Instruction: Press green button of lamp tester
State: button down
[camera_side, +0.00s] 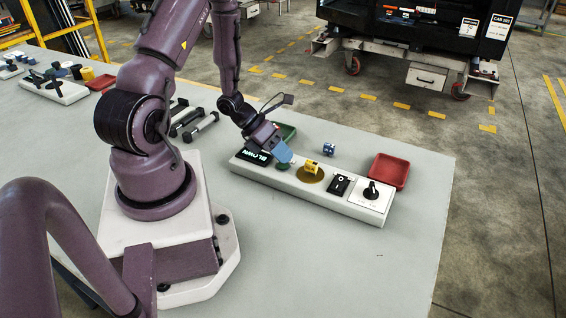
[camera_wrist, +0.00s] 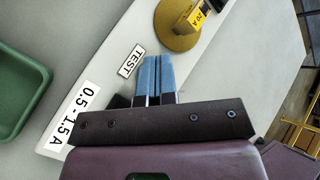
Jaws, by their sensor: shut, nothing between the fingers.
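The lamp tester (camera_side: 328,199) is a long white box on the grey table. It carries a lit display (camera_side: 257,155), a brass disc (camera_side: 311,174) with a yellow block (camera_side: 312,166), a black rocker switch (camera_side: 339,184) and a black knob (camera_side: 372,190). The green button (camera_side: 282,166) shows partly, just below my fingertips. My gripper (camera_side: 286,157) is shut and empty, with blue fingers pointing down at the button; I cannot tell whether they touch it. In the wrist view my fingers (camera_wrist: 158,60) lie beside a TEST label (camera_wrist: 131,61) and hide the button.
A green tray (camera_side: 287,132) lies behind the tester, and a red tray (camera_side: 389,170) behind its right end. A small blue block (camera_side: 329,149) lies between them. Dark bars with grey ends (camera_side: 200,127) lie left of the gripper. The table's right front is clear.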

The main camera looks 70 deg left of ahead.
dwell(0.4)
jog(key=shift+r, duration=0.85)
jog(key=shift+r, duration=0.1)
jog(key=shift+r, duration=2.45)
